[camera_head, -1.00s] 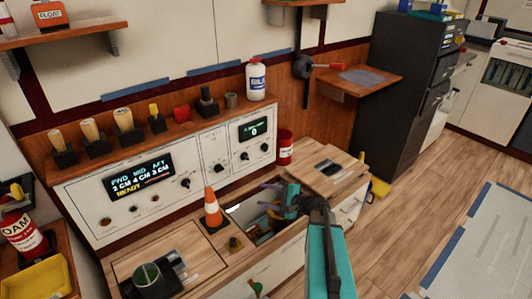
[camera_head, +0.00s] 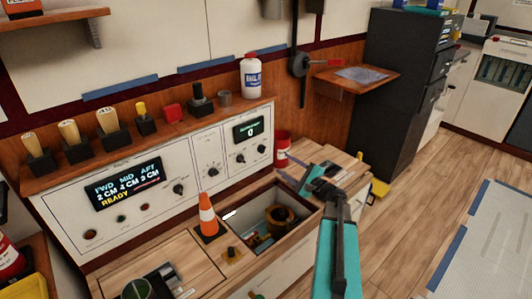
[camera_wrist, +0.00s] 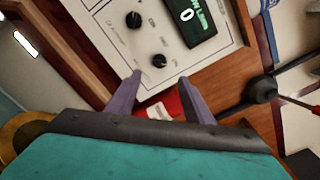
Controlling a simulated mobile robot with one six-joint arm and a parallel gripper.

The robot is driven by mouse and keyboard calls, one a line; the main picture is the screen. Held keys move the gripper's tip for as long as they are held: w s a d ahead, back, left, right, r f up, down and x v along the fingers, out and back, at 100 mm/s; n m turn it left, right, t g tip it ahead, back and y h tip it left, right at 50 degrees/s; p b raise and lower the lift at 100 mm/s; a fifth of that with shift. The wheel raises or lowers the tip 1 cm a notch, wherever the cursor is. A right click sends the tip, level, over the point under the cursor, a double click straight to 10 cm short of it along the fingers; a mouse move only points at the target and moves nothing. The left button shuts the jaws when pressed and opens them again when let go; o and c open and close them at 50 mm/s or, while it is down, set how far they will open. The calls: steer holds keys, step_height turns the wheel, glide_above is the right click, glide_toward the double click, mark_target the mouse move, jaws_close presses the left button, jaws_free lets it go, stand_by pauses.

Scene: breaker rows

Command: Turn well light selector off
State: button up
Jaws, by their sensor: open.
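The white control panel (camera_head: 205,150) stands on the wooden counter and carries several black knobs. Its right section has a small lit display (camera_head: 247,129) reading 0, with one knob (camera_head: 240,160) and another knob (camera_head: 262,149) below it. A middle-section knob (camera_head: 213,172) and a left-section knob (camera_head: 179,190) also show. Labels are too small to tell which is the well light selector. My gripper (camera_head: 289,178) is open and empty, in front of the panel's right end. In the wrist view, my fingertips (camera_wrist: 160,78) are apart, below the two right-section knobs (camera_wrist: 160,61).
An open well (camera_head: 268,226) with a brass part inside lies in the counter, with a lit white strip (camera_head: 229,215) at its edge. An orange cone (camera_head: 208,214) stands to its left. A red can (camera_head: 282,150) stands by the panel's right end.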

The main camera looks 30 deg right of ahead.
mark_target(264, 151)
steer(key=w, duration=0.4)
steer(key=w+a, duration=0.1)
steer(key=w, duration=0.4)
steer(key=w+a, duration=0.1)
steer(key=w, duration=0.3)
steer(key=shift+w+b, duration=0.2)
steer(key=shift+b, duration=0.2)
steer(key=c, duration=1)
